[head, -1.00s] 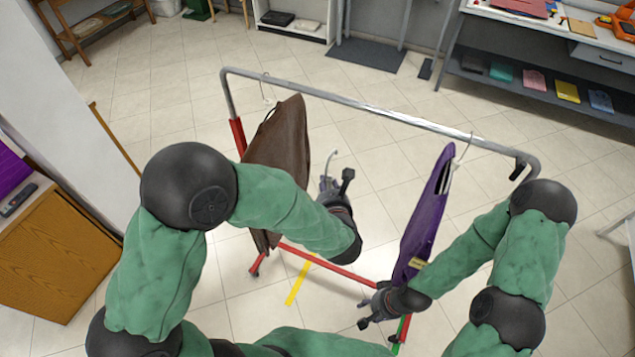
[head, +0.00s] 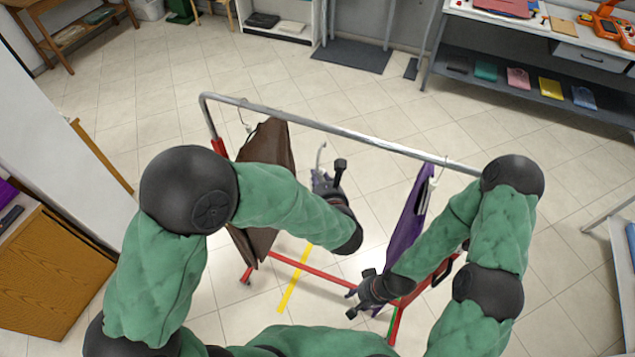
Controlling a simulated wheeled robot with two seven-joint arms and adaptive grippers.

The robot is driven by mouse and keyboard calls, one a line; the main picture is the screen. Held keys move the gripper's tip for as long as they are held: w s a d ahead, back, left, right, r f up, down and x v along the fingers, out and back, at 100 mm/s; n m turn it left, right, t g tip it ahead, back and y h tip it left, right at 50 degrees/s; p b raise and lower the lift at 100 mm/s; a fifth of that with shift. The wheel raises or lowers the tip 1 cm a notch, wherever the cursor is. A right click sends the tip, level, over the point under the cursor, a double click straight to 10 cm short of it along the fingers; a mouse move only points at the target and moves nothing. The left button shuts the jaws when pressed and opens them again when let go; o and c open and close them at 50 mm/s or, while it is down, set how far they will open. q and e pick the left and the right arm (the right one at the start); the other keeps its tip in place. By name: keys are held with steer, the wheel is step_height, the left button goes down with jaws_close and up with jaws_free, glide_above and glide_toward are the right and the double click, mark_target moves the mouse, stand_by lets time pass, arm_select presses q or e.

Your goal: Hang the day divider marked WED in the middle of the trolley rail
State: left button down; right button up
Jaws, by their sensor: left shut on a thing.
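The trolley's silver rail (head: 345,133) slopes from upper left to lower right, its right end hidden behind my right arm. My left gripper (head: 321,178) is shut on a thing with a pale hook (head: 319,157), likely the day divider. The rest of it is hidden by the gripper, and no WED marking is readable. The hook stands just on the near side of the rail in the picture, between the two garments, apart from the rail. My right gripper (head: 352,303) is low, left of the purple garment, and looks open and empty.
A brown garment (head: 268,150) hangs near the rail's left end and a purple garment (head: 408,222) towards its right. The rail between them is bare. The trolley's red base bar (head: 318,273) lies below. A wooden cabinet (head: 45,265) stands at left, a shelved counter (head: 540,88) at back right.

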mark_target(324, 171)
arm_select(q)
steer(key=shift+w+d, duration=0.25)
steer(key=shift+w, duration=0.5)
steer(key=shift+w+d, duration=0.25)
steer(key=shift+w, duration=0.5)
steer(key=shift+w, duration=0.2)
steer(key=shift+w+d, duration=0.25)
steer(key=shift+w, duration=0.4)
steer(key=shift+w+d+b, duration=0.25)
steer(key=shift+w+d, duration=0.05)
steer(key=shift+w, duration=0.65)
steer(key=shift+w+d+b, duration=0.3)
steer(key=shift+w, duration=0.6)
steer(key=shift+w+d+b, duration=0.25)
steer(key=shift+w+d, duration=0.05)
steer(key=shift+w, duration=0.65)
steer(key=shift+f, duration=0.1)
